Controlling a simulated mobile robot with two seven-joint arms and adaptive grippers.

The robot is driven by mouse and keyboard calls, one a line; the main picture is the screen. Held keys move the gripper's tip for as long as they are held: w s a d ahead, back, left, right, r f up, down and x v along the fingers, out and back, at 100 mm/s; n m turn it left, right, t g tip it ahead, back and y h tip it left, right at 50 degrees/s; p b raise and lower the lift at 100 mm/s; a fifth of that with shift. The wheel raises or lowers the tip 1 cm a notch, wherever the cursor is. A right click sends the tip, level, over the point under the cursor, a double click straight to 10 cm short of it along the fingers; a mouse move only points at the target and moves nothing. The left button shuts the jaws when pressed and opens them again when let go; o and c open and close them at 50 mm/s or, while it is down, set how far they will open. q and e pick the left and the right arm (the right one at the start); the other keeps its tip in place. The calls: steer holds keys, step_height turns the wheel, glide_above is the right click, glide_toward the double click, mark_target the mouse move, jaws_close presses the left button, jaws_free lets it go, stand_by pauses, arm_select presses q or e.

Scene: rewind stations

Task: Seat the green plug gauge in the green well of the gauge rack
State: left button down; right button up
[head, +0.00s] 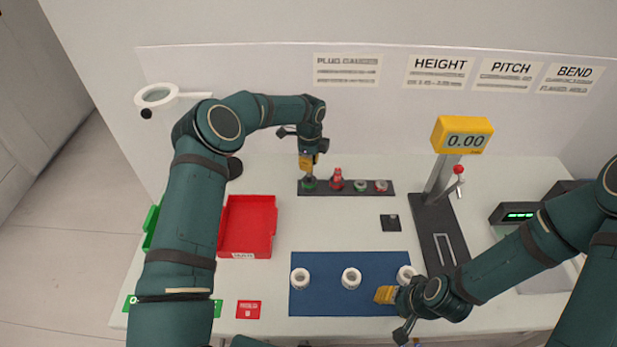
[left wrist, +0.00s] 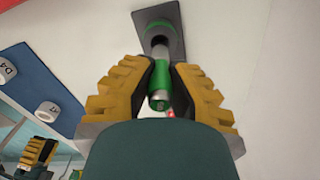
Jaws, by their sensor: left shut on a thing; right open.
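The green plug gauge (left wrist: 159,98) is gripped between the yellow fingers of my left gripper (left wrist: 157,68) in the left wrist view. Its metal end points at the green well (left wrist: 157,27); whether it has entered the well, and how deep, I cannot tell. In the head view my left gripper (head: 308,166) is over the left end of the dark gauge rack (head: 346,192), where the green well (head: 309,184) is partly hidden. A red plug gauge (head: 337,180) stands in the rack just to the right. My right gripper (head: 386,295) is open over the blue mat's lower right.
White rings (head: 300,277) sit on the blue mat (head: 325,300), one close to my right gripper. A red tray (head: 247,226) lies to the left. A height gauge (head: 441,200) stands to the right. The table between rack and mat is mostly clear.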

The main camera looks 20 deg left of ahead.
mark_target(309, 175)
arm_select(q)
steer(key=shift+f, duration=2.8)
steer(key=shift+f, duration=0.15)
steer(key=c, duration=1.1)
jaws_free()
steer(key=shift+o, duration=0.2)
step_height(309, 175, up, 12)
steer(key=shift+r, duration=0.2)
